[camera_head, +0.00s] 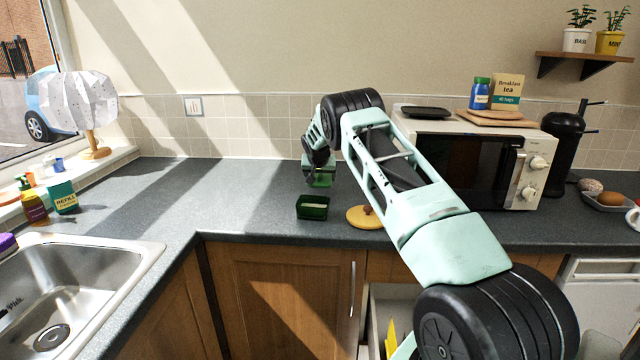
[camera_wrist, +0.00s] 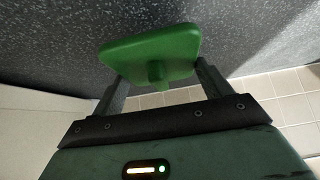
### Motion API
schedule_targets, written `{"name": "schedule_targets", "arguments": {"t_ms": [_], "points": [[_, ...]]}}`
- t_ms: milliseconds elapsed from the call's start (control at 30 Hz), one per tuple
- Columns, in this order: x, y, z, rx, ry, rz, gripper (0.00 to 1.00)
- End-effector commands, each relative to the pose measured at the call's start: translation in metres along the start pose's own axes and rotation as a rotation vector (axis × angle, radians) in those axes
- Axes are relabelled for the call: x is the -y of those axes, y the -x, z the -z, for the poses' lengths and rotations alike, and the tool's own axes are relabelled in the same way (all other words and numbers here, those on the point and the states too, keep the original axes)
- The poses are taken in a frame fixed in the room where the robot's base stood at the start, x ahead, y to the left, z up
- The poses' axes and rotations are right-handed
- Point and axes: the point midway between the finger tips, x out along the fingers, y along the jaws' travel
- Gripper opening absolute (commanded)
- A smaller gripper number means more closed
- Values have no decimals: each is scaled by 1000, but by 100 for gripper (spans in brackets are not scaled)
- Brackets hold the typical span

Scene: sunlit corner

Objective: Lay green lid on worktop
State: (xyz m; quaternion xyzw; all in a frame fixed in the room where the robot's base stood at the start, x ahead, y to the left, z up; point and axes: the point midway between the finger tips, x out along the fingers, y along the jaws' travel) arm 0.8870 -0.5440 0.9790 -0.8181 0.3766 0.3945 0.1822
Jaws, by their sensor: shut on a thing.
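The green lid (camera_wrist: 150,52) is between the fingers of my gripper (camera_wrist: 158,85) in the wrist view, with its knob side showing. In the head view the lid (camera_head: 319,182) shows as a green shape under my gripper (camera_head: 318,172), close over the worktop (camera_head: 250,190). I cannot tell whether the lid touches the worktop. A dark green open container (camera_head: 312,207) stands on the worktop in front of my gripper, with something pale inside.
A microwave (camera_head: 470,165) stands to the right. The sink (camera_head: 75,290) is at the left. The worktop left of my gripper is clear. Below, a drawer (camera_head: 385,310) is open.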

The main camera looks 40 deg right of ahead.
Motion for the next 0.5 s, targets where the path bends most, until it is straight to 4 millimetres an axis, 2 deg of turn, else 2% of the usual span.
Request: {"name": "schedule_targets", "arguments": {"t_ms": [233, 500], "points": [[0, -24, -20, 3, 2, -1, 52], [0, -27, -22, 0, 1, 0, 52]]}}
